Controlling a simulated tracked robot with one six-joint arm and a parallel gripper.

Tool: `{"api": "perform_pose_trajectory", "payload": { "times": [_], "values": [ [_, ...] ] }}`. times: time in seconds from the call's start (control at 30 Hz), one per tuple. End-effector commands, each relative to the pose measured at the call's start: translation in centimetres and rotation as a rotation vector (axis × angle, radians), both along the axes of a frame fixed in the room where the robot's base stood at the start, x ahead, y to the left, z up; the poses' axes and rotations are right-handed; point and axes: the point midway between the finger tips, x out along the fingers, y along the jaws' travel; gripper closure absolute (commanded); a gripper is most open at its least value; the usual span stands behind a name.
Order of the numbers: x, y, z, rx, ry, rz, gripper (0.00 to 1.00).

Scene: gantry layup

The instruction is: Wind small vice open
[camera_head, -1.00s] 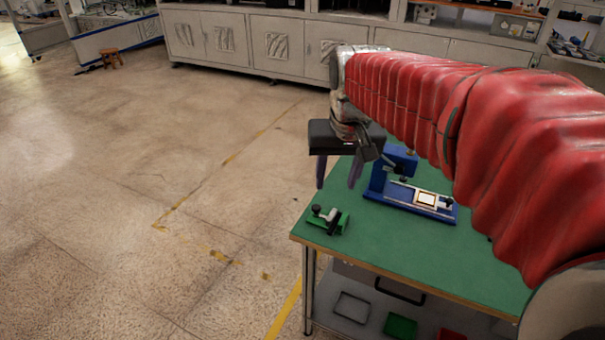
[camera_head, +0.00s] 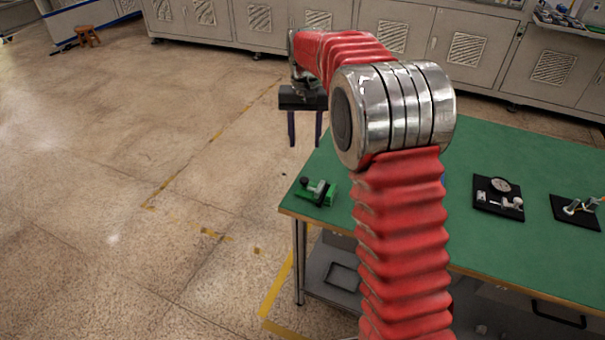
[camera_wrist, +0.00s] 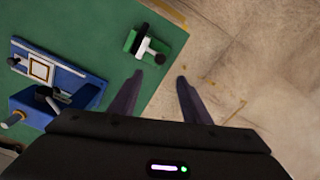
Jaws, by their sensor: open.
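The small vice, a green body with a black knob and pale metal parts, sits near the left corner of the green tabletop in the head view (camera_head: 318,192). In the wrist view the vice (camera_wrist: 134,42) lies beyond my fingertips, slightly left of centre. My gripper (camera_head: 305,143) is open and empty, fingers pointing down, up and left of the vice in the head view. In the wrist view my gripper (camera_wrist: 160,77) shows its two dark fingers spread apart, not touching the vice.
The green table (camera_head: 490,155) also bears a dial gauge on a black plate (camera_head: 498,197) and another black plate with metal parts (camera_head: 577,210). A blue fixture (camera_wrist: 60,92) stands left of the vice in the wrist view; my arm hides it in the head view. Floor left of the table is clear.

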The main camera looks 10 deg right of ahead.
Motion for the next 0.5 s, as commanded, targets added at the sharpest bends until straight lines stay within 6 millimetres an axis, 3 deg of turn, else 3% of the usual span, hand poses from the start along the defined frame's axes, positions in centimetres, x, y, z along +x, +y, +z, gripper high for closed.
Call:
{"api": "perform_pose_trajectory", "payload": {
  "times": [0.5],
  "values": [
    [0.53,-0.02,-0.81,0.000,0.009,-0.005,0.57]
  ]
}}
